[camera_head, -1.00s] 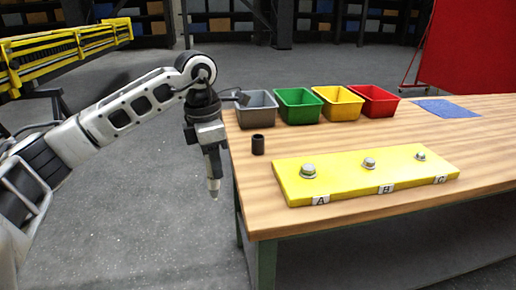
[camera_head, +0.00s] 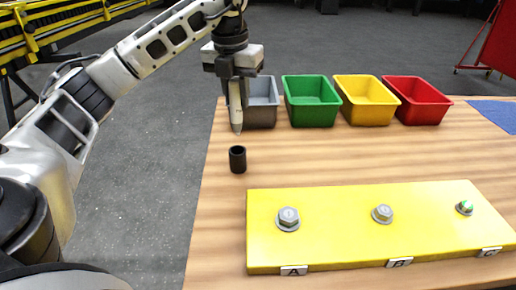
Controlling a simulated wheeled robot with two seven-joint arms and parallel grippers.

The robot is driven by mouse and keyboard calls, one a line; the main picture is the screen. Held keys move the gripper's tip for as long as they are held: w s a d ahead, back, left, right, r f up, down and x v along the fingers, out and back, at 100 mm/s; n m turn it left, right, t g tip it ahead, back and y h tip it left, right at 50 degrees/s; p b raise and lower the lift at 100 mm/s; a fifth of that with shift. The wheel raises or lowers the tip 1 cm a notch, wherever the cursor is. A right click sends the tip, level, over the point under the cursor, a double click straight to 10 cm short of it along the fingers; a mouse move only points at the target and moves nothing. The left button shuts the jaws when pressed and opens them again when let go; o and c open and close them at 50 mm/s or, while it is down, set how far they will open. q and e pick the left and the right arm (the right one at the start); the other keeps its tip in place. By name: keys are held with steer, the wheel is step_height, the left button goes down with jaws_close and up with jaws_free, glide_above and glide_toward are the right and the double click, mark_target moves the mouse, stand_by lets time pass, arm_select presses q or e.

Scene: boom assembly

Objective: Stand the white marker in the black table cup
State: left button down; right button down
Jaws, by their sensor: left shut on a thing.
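The black cup (camera_head: 238,160) stands upright on the wooden table near its left edge. My left gripper (camera_head: 237,100) is above the table, just behind the cup in the picture and in front of the grey bin. It is shut on the pale, slim white marker (camera_head: 237,121), which points down with its narrow tip a little above the cup in the picture. The marker is apart from the cup, and its upper part is hidden by the gripper. My right gripper is not in view.
A grey bin (camera_head: 262,112), green bin (camera_head: 311,112), yellow bin (camera_head: 366,111) and red bin (camera_head: 417,111) stand in a row behind. A yellow plate (camera_head: 345,240) with bolts lies in front right. A blue mat (camera_head: 496,113) is at far right.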

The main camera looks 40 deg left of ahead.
mark_target(231, 91)
arm_select(q)
steer(key=f, duration=0.5)
steer(key=shift+s+f, duration=0.15)
steer(key=shift+s, duration=0.25)
steer(key=shift+w+f, duration=0.1)
steer(key=shift+f, duration=2.05)
steer(key=shift+f, duration=0.2)
steer(key=c, duration=1.2)
jaws_free()
steer(key=r, duration=0.4)
steer(key=s+r, duration=0.1)
steer(key=r, duration=0.7)
steer(key=shift+s+d+r, duration=0.15)
steer(key=shift+d+r, duration=0.05)
